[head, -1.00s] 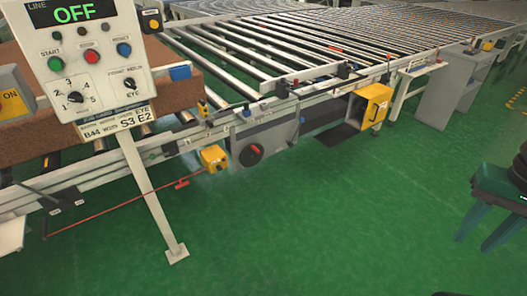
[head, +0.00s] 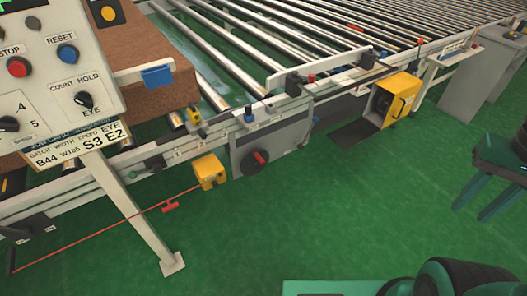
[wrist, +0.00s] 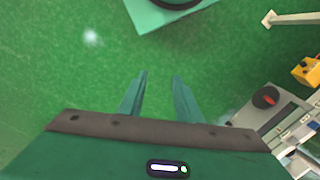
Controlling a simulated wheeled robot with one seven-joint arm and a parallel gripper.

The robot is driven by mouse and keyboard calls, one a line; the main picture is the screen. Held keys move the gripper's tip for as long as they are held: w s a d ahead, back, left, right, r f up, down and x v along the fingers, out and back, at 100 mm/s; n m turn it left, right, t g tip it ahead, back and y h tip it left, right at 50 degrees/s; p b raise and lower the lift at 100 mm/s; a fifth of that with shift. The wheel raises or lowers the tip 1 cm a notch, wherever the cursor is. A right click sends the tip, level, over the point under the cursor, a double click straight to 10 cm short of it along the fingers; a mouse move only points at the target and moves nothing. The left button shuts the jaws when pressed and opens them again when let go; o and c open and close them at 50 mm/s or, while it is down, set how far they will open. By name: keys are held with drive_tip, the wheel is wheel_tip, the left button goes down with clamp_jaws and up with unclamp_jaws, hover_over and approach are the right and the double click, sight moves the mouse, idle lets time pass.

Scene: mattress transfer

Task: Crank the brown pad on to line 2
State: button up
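The brown pad (head: 142,80) lies on rollers at the left, partly hidden by the control panel. A dark round crank wheel with a red grip (head: 258,160) is on a grey housing (head: 285,148) at the conveyor's front side. The crank also shows at the right of the wrist view (wrist: 266,98). My gripper (head: 470,228) hangs at the head view's right edge, fingers down, well to the right of the crank. In the wrist view my gripper (wrist: 160,75) has its fingers apart, with only green floor between them. No marking for line 2 is readable.
A control panel (head: 50,75) on a slanted post (head: 140,220) stands front left. A red cord (head: 90,238) runs low to a yellow box (head: 210,171). Another yellow box (head: 398,98) is to the right. Long rollers (head: 330,35) fill the back. Green floor (head: 330,225) is clear before the crank.

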drive_tip(key=shift+w+a, duration=0.2)
drive_tip(key=shift+w, duration=0.45)
